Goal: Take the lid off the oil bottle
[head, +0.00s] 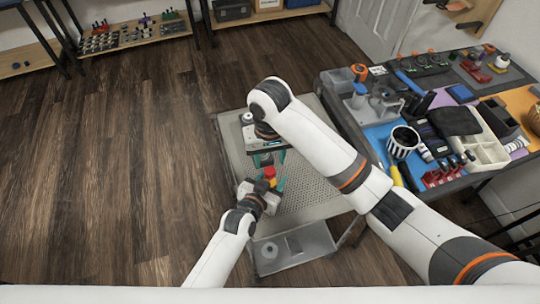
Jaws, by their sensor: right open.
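A small red and yellow object (270,174), which looks like the oil bottle with a red lid, is above the perforated top of a grey cart (315,185). My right gripper (268,163) points down over it from the far side. Its teal fingers are open, one on each side of the red part. I cannot tell whether they touch it. My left gripper (262,193) is low at the near side of the bottle. Its fingers and the lower part of the bottle are mostly hidden, so I cannot tell whether it grips the bottle.
A small white item (247,118) stands at the cart's far left corner. A lower shelf (290,262) of the cart shows at the front. The wooden floor at the left is clear.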

